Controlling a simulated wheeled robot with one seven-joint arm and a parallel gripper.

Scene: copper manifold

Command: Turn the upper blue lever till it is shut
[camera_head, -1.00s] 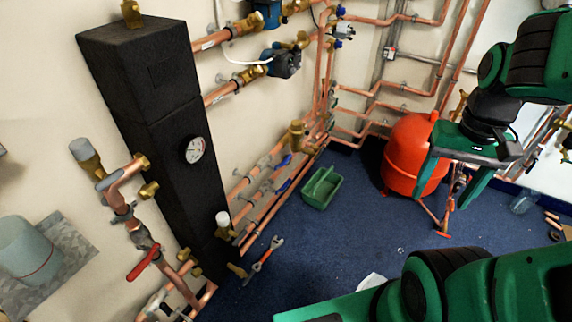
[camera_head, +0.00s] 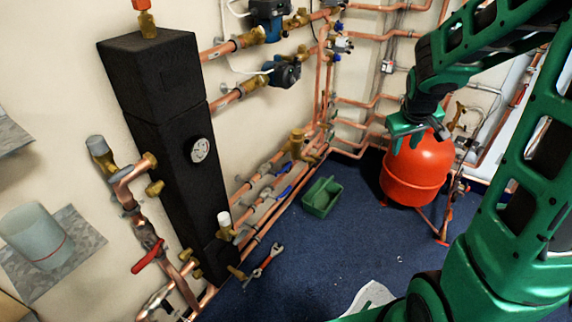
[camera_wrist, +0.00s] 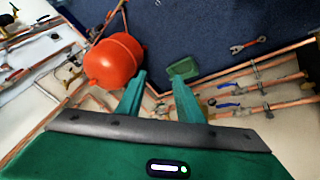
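Two blue levers sit on copper pipes low on the wall. The upper blue lever (camera_head: 285,165) lies along its pipe, as far as I can tell. The lower blue lever (camera_head: 283,192) is just below it. In the wrist view the upper lever (camera_wrist: 227,105) and the lower lever (camera_wrist: 229,86) show right of my fingers. My gripper (camera_head: 406,141) is in front of the red tank, well right of the levers and apart from them. In the wrist view my gripper (camera_wrist: 160,80) has its two green fingers apart with nothing between them.
The red tank (camera_head: 417,172) stands on the blue floor at the back right. A green tray (camera_head: 321,197) lies on the floor between tank and levers. A wrench (camera_head: 264,260) lies near the pipes. A tall black block (camera_head: 160,120) with a gauge stands left.

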